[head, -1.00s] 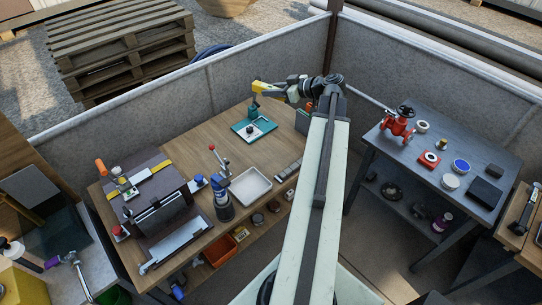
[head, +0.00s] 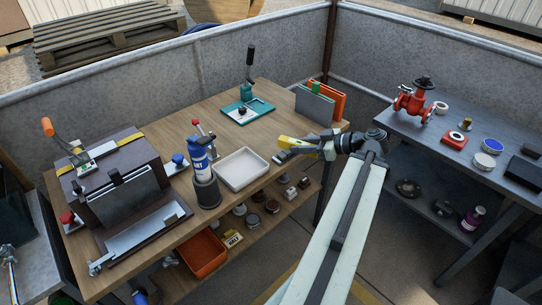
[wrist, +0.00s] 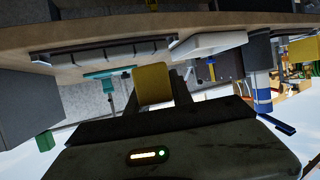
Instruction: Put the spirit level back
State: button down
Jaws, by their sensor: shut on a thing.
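My gripper (head: 310,147) is shut on a yellow block-shaped thing, which I take for the spirit level (head: 294,143). It is held near the wooden bench's (head: 258,196) right front edge; I cannot tell its height above the top. In the wrist view, the yellow end of the spirit level (wrist: 152,85) shows between the jaws, with the bench at the top of that picture. A dark strip with pale blocks (wrist: 110,52) runs along the bench edge there. In the head view my gripper partly hides this strip.
A white tray (head: 243,184) lies left of my gripper. A blue can (head: 200,155) stands farther left. A grey table with a red valve (head: 413,103) is on the right.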

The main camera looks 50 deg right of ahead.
jog(key=shift+s+f, duration=0.15)
jog(key=shift+f, duration=0.05)
jog(key=b, duration=0.1)
send_over(271, 140)
jog(key=shift+f, duration=0.75)
notch_tip(271, 140, down, 4)
jog(key=b, duration=0.4)
jog(key=shift+r, duration=0.3)
jog(key=shift+f, duration=0.15)
jog(key=c, duration=1.5)
grip_release()
jog(key=shift+f, duration=0.1)
jog(key=shift+c, duration=0.2)
jog(key=o, duration=0.4)
